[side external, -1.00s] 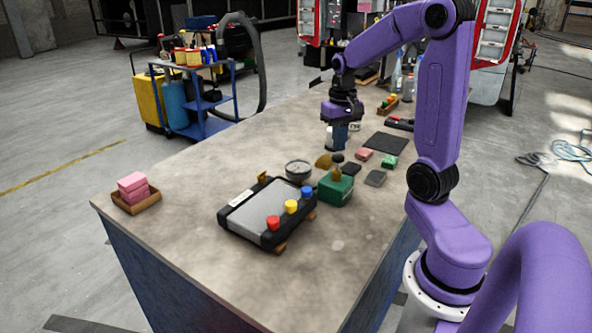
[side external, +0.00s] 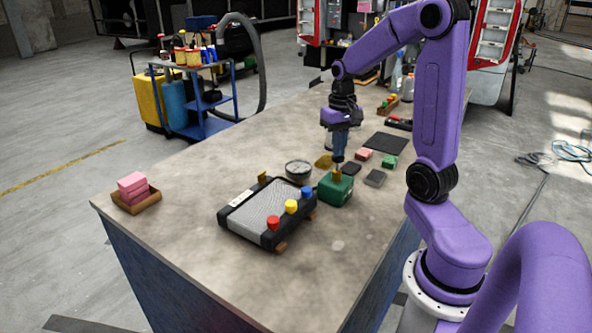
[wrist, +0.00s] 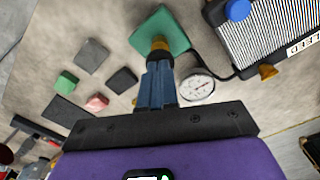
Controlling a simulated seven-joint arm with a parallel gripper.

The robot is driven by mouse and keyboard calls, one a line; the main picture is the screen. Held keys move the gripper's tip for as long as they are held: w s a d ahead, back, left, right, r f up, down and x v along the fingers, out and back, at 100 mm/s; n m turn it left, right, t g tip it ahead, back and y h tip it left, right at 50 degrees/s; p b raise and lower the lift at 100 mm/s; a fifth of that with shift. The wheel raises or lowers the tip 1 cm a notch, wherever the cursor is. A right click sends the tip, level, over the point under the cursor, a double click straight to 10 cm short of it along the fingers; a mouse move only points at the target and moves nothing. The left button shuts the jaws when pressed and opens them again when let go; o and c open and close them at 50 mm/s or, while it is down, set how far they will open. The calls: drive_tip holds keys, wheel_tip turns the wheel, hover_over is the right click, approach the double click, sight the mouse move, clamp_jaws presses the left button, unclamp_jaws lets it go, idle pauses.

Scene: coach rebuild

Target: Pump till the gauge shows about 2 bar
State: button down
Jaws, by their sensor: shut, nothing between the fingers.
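The green pump block (side external: 336,190) stands on the bench beside the black-framed finned unit. It also shows in the wrist view (wrist: 172,27), with its brass collar (wrist: 160,44) on top. The round gauge (side external: 298,170) lies left of the pump. Its white dial shows in the wrist view (wrist: 197,88), but the needle reading is too small to tell.
The finned unit (side external: 238,212) carries red, yellow and blue caps. Small pink, green and dark blocks and a black mat (side external: 385,143) lie behind the pump. A tray of pink blocks (side external: 137,199) sits at far left. The bench front is clear.

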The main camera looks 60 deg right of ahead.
drive_tip(key=shift+f, duration=1.35)
drive_tip(key=shift+r, duration=2.05)
